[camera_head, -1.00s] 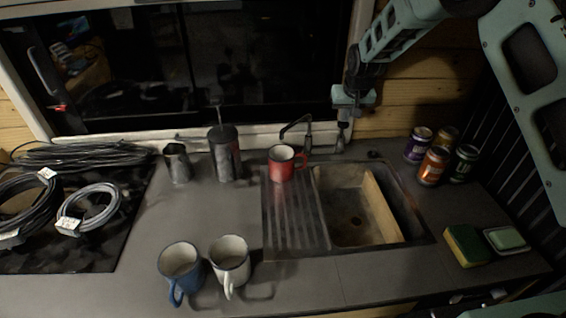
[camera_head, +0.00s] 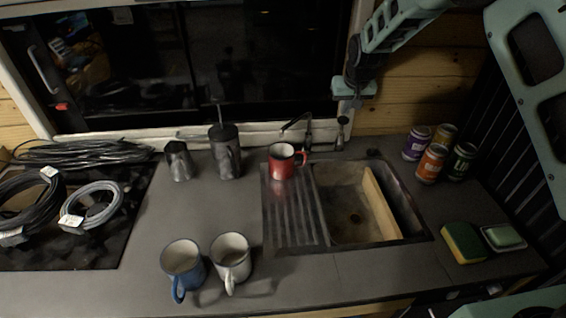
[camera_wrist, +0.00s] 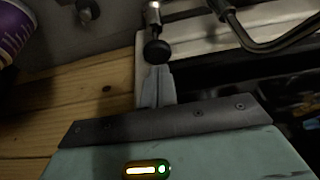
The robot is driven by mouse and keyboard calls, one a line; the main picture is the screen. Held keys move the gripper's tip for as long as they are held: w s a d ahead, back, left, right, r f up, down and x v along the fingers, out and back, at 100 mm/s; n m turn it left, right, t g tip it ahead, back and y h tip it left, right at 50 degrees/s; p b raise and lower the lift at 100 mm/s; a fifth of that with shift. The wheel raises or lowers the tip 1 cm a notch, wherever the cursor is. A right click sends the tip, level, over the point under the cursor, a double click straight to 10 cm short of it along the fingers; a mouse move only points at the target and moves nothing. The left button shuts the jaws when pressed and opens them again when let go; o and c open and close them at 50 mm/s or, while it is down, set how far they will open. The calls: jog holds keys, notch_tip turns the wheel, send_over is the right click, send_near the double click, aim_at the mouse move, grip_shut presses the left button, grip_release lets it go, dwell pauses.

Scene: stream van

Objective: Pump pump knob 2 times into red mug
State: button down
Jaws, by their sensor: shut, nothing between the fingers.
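The red mug (camera_head: 281,166) stands upright on the ridged drainboard left of the sink, below the tip of the dark faucet spout (camera_head: 296,124). A small round dark pump knob (camera_head: 342,120) stands on a metal post right of the faucet. It also shows in the wrist view (camera_wrist: 157,51), right at the fingertips. My gripper (camera_wrist: 157,70) is shut and empty, with its fingers pointing at the knob. In the head view my gripper (camera_head: 345,99) is above the knob. I cannot tell whether they touch. The inside of the mug is mostly hidden.
The sink (camera_head: 360,210) lies below and right of the faucet. Several cans (camera_head: 432,163) stand at the right. A dark tumbler with a straw (camera_head: 226,155) and a metal jug (camera_head: 179,162) stand left. The window frame (camera_head: 262,130) is close behind the faucet.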

aim_at(344, 120)
jog(key=shift+f, duration=0.1)
jog(key=shift+f+b, duration=1.5)
jog(key=shift+f, duration=0.8)
jog(key=shift+r+p, duration=1.45)
jog(key=shift+r, duration=0.95)
notch_tip(344, 120, up, 6)
jog(key=p, duration=0.3)
